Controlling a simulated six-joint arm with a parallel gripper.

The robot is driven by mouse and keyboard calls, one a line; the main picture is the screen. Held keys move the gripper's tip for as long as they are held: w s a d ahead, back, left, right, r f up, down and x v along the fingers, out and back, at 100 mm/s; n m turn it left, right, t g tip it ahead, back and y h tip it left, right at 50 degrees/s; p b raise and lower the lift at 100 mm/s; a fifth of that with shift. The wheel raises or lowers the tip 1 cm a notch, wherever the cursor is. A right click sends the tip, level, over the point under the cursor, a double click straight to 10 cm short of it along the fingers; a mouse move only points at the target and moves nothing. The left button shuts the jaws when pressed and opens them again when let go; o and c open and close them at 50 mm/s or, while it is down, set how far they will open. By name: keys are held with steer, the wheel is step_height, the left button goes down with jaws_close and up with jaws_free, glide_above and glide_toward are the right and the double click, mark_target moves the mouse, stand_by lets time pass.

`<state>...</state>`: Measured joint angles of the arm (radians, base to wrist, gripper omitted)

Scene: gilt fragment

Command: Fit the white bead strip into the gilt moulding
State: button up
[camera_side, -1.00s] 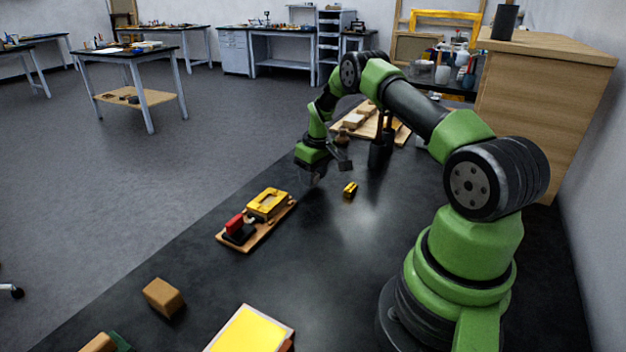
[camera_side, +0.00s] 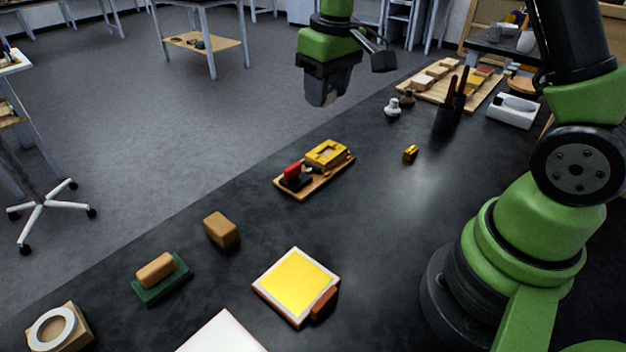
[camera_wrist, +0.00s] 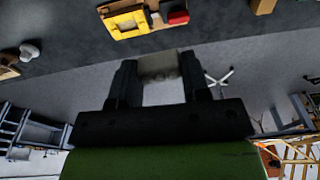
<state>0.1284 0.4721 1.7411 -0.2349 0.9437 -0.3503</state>
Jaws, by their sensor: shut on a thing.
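The gilt moulding (camera_side: 326,153) is a yellow block with a recess in its top. It lies on a wooden board (camera_side: 318,182) beside a red-handled clamp (camera_side: 293,172); it also shows at the top of the wrist view (camera_wrist: 125,22). My gripper (camera_side: 324,97) hangs well above the bench, behind the moulding in the side picture. In the wrist view my gripper (camera_wrist: 162,75) is shut on a pale, blurred piece, which I take for the white bead strip (camera_wrist: 160,64). Its beads cannot be made out, and the fingers hide its ends.
A small gold piece (camera_side: 411,153) lies right of the board. A brown block (camera_side: 221,230), a green pad (camera_side: 163,280) and a yellow-topped pad (camera_side: 296,284) lie nearer the camera. A dark tool cup (camera_side: 448,119) stands behind. Bench between moulding and arm base is mostly clear.

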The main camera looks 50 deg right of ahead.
steer(key=s+a+r, duration=0.1)
steer(key=s+a, duration=0.2)
steer(key=a, duration=0.1)
glide_above(326, 154)
steer(key=shift+m, duration=0.4)
step_height(326, 154, down, 14)
steer(key=shift+s, duration=0.15)
steer(key=shift+f, duration=2)
steer(key=shift+f, duration=0.1)
